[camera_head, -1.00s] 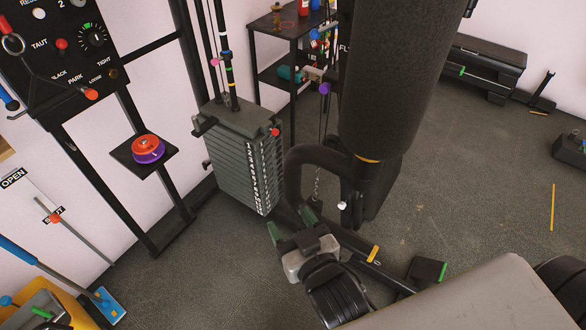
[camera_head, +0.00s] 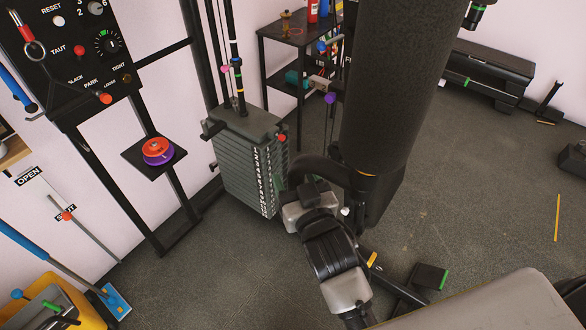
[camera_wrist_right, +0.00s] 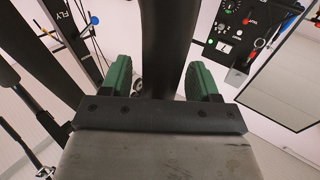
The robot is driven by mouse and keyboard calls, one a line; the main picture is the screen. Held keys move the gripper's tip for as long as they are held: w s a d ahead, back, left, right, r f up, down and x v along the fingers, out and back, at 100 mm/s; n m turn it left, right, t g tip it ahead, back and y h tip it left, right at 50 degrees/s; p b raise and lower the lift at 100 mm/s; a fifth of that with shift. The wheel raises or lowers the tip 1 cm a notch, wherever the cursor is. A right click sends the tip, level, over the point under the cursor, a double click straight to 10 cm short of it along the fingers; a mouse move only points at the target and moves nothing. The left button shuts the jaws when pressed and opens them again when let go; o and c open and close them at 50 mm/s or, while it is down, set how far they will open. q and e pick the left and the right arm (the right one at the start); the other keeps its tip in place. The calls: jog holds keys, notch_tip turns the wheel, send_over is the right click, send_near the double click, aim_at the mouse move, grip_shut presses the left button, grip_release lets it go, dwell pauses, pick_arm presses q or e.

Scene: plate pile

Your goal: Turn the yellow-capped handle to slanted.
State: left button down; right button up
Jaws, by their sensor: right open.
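My right gripper (camera_head: 302,190) is open in the head view, at the black curved bar (camera_head: 318,167) below the thick black padded column (camera_head: 395,90). A thin yellow-orange band (camera_head: 366,173) shows where the curved bar meets the column, and a yellow tip (camera_head: 372,259) shows lower down. I cannot tell which is the yellow cap. My left gripper is out of view.
A grey weight stack (camera_head: 250,165) stands just left of my right gripper. A control panel (camera_head: 70,50) and a shelf with a red and purple disc (camera_head: 157,151) are further left. A grey padded bench (camera_head: 500,305) is at lower right. Open floor (camera_head: 470,190) lies right.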

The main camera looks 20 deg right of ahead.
jog(key=shift+w, duration=0.7)
grip_shut()
jog(key=shift+s, duration=0.1)
